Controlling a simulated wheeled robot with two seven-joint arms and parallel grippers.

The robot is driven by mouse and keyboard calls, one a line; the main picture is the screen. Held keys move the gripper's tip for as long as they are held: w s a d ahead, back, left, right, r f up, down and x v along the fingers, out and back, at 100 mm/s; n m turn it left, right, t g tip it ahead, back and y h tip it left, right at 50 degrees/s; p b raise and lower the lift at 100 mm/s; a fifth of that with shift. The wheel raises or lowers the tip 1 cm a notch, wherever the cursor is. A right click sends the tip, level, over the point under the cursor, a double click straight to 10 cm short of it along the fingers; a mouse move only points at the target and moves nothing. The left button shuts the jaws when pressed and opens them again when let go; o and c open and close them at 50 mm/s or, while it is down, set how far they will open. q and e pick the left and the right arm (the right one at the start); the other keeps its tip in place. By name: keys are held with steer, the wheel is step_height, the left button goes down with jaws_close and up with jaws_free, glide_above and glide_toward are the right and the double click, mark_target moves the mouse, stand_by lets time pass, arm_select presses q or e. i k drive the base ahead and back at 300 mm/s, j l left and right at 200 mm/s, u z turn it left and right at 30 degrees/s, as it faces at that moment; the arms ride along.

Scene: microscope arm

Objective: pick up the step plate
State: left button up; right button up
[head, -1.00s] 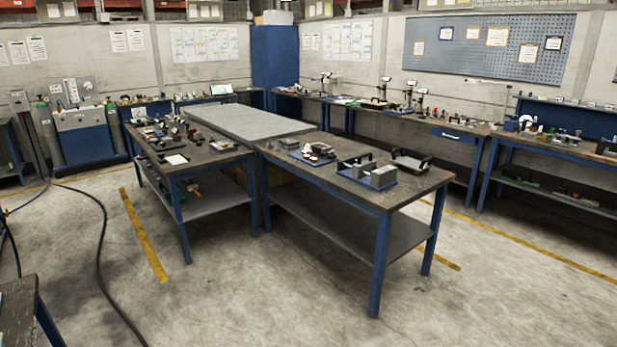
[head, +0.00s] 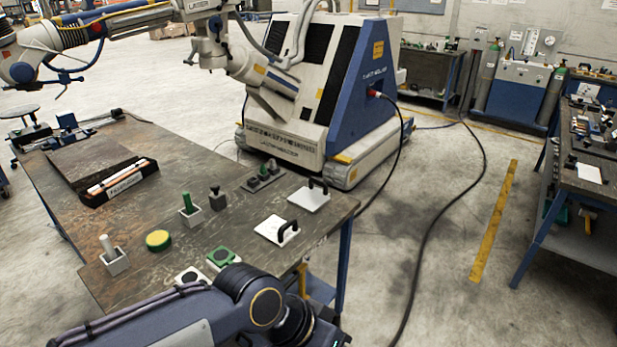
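I cannot tell for certain which object is the step plate. Two pale flat plates with black handles lie on the dark workbench (head: 140,235) in the head view: one plate (head: 268,228) near the front edge and another plate (head: 304,199) at the right corner. Both lie flat and apart from each other. My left arm crosses the bottom of the view in front of the bench, and its gripper is out of the picture. My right gripper is not in view either.
The bench also holds a yellow round piece (head: 158,240), a green-handled block (head: 189,208), a green-and-white piece (head: 221,257) and a long tray (head: 119,182). A large laser machine (head: 318,85) stands behind. A black cable (head: 440,200) crosses the open floor at right.

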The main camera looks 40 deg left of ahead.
mark_target(310, 199)
steer(key=i+u, duration=0.4)
steer(key=i+l+u, duration=0.1)
steer(key=i+u, duration=0.3)
steer(key=i+l+u, duration=0.25)
steer(key=u, duration=0.15)
steer(key=i+l+u, duration=0.95)
steer(key=u, duration=0.3)
steer(key=i+l+u, duration=0.15)
steer(key=u, duration=0.3)
steer(key=l+u, duration=0.45)
steer(key=i+l+u, duration=0.1)
steer(key=u, duration=0.3)
steer(key=l+u, duration=0.7)
steer(key=u, duration=0.2)
steer(key=l+u, duration=0.25)
steer(key=k+l, duration=0.05)
